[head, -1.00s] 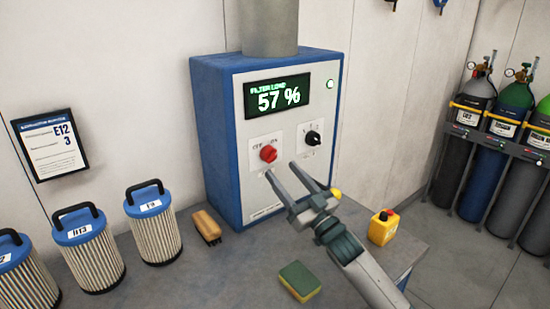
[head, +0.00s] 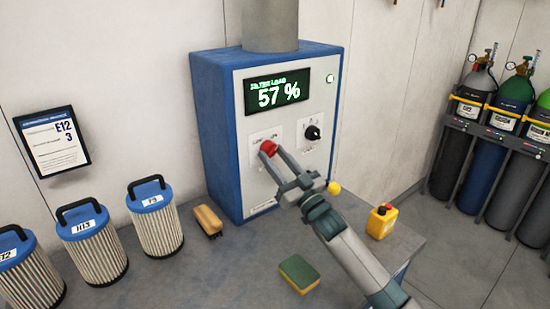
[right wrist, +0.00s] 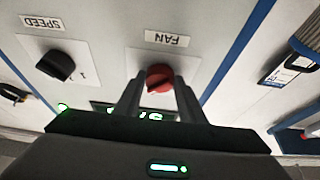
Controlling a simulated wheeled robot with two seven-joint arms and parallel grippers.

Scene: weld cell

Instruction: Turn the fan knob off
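The red fan knob (head: 268,147) is on the white front panel of the blue-sided control box (head: 213,140). In the right wrist view the knob (right wrist: 159,77) shows below an upside-down FAN label (right wrist: 169,39). My right gripper (head: 272,151) is at the knob, with one finger on each side of it. In the right wrist view the fingertips of the gripper (right wrist: 160,82) look close against the knob's sides. The fingers partly hide the knob and its markings, so its setting is unclear. My left gripper is not in view.
The black speed knob (head: 312,132) is close to the right, under the display (head: 277,93) reading 57 %.

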